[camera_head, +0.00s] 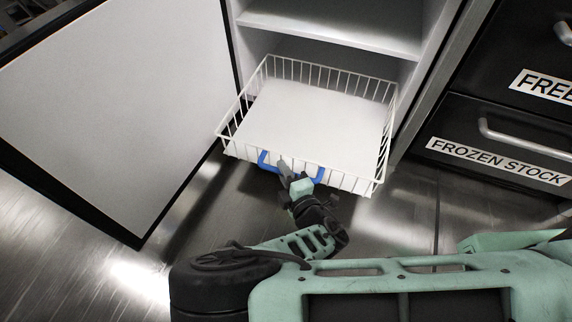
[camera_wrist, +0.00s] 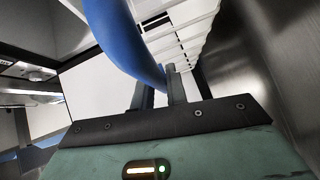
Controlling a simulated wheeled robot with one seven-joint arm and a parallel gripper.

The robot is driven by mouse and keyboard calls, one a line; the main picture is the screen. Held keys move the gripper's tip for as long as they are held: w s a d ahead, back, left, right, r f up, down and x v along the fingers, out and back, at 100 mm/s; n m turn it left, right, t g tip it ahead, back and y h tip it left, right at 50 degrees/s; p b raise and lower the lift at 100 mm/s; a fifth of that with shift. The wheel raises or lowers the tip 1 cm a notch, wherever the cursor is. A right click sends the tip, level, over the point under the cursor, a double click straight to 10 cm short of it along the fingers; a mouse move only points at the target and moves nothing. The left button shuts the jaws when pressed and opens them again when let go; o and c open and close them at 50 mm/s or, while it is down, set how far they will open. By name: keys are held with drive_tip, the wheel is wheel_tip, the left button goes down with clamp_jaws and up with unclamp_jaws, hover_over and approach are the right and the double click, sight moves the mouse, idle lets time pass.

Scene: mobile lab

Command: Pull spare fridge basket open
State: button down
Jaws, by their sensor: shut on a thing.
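The white wire basket (camera_head: 340,103) sits in the lower part of the open fridge and sticks out past its front. It has a blue handle (camera_head: 318,176) on its front side. My gripper (camera_head: 283,166) is at the middle of that handle, shut on it. In the wrist view the blue handle (camera_wrist: 128,38) runs large and close past my gripper (camera_wrist: 170,72), with the white basket wires (camera_wrist: 185,40) behind it. The exact contact between fingers and handle is partly hidden.
The fridge door (camera_head: 110,100) stands wide open on the left. A shelf (camera_head: 335,30) is above the basket. Black drawers (camera_head: 500,120) labelled "FROZEN STOCK" and "FREE..." with metal handles stand on the right. The shiny floor (camera_head: 190,215) before the fridge is clear apart from my arm.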

drive_tip(key=c, duration=1.4)
unclamp_jaws()
drive_tip(key=p+v, duration=0.3)
drive_tip(key=v, duration=0.4)
drive_tip(key=shift+s+p, duration=0.25)
drive_tip(key=shift+p, duration=0.05)
drive_tip(key=shift+d+r, duration=0.1)
